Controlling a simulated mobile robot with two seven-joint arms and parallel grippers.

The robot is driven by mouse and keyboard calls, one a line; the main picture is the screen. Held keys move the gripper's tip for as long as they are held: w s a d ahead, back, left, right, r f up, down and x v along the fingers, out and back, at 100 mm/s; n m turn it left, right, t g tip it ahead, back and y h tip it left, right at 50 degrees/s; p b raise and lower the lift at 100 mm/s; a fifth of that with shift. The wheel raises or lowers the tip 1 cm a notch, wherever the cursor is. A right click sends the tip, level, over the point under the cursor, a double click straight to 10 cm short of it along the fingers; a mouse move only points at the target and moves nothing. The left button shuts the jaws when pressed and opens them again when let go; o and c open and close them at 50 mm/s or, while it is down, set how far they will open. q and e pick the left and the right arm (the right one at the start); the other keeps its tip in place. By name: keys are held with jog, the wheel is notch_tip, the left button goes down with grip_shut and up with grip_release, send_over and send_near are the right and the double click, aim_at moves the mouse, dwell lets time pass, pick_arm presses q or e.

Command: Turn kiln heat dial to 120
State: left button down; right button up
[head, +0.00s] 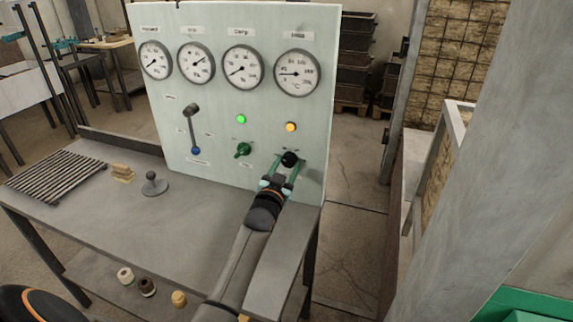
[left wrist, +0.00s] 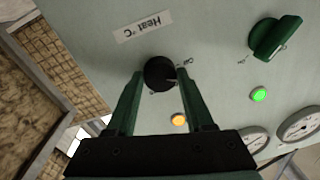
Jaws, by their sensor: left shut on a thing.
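The heat dial (head: 289,159) is a round black knob low on the right of the pale green panel (head: 215,125). In the left wrist view the dial (left wrist: 158,73) sits beside a "Heat °C" label (left wrist: 143,27). My left gripper (head: 284,168) has its green fingers on either side of the knob and is shut on it. The rightmost gauge (head: 297,72) is marked °C, and its needle points left. The marks round the dial are too small to read, so its setting cannot be told.
A green switch (head: 243,150), a lit green lamp (head: 241,119) and a lit orange lamp (head: 291,127) are near the dial. A lever (head: 190,125) is further left. The grey bench (head: 110,225) carries a rack (head: 57,178) and a small grey weight-like object (head: 154,184).

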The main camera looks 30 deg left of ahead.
pick_arm(q)
jog(key=m, duration=0.9)
jog(key=shift+a+m+t+h, duration=0.1)
jog(key=shift+m+t+h, duration=0.2)
jog(key=shift+m, duration=0.1)
jog(key=m, duration=0.4)
jog(key=shift+r+m+h+b, duration=0.1)
jog(key=shift+m+h+b, duration=0.2)
jog(key=shift+m+b, duration=0.1)
jog(key=m, duration=0.5)
jog(key=shift+a, duration=0.1)
jog(key=shift+h, duration=0.3)
jog(key=shift+c, duration=1.4)
grip_release()
jog(key=shift+s, duration=0.1)
